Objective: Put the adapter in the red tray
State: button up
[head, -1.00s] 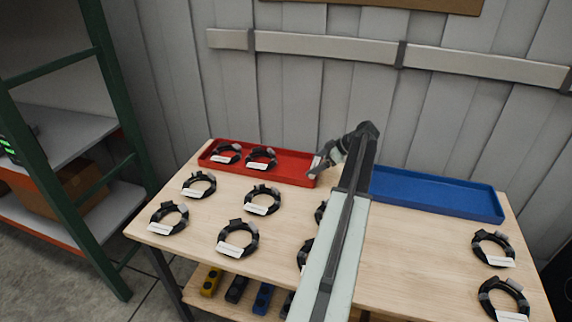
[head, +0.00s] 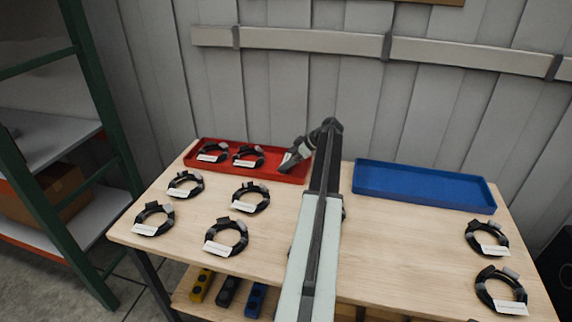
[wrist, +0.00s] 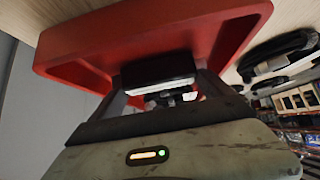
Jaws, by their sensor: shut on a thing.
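The red tray (head: 272,162) lies at the back left of the table, with two coiled black adapters (head: 212,152) (head: 248,156) in its left and middle parts. My gripper (head: 287,165) is over the tray's right end. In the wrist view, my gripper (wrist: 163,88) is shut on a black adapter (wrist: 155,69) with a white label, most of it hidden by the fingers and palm. The red tray (wrist: 160,35) shows behind it. I cannot tell whether the held adapter touches the tray.
Several more coiled adapters (head: 226,237) lie on the wooden table (head: 180,215), left and far right (head: 486,239). A blue tray (head: 425,184) at the back right is empty. My arm hides the table's middle. A plank wall (head: 270,90) stands close behind; a green-framed shelf (head: 100,140) is at left.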

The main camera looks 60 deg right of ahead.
jog(key=shift+f+b, duration=0.3)
jog(key=shift+b, duration=0.05)
jog(key=o, duration=1.3)
jog(key=shift+o, duration=0.2)
jog(key=shift+r, duration=0.1)
jog(key=shift+r+p, duration=0.3)
jog(key=shift+p, duration=0.05)
jog(key=p+v, duration=0.8)
jog(key=v, duration=0.4)
jog(key=shift+p, duration=0.3)
jog(key=shift+w, duration=0.1)
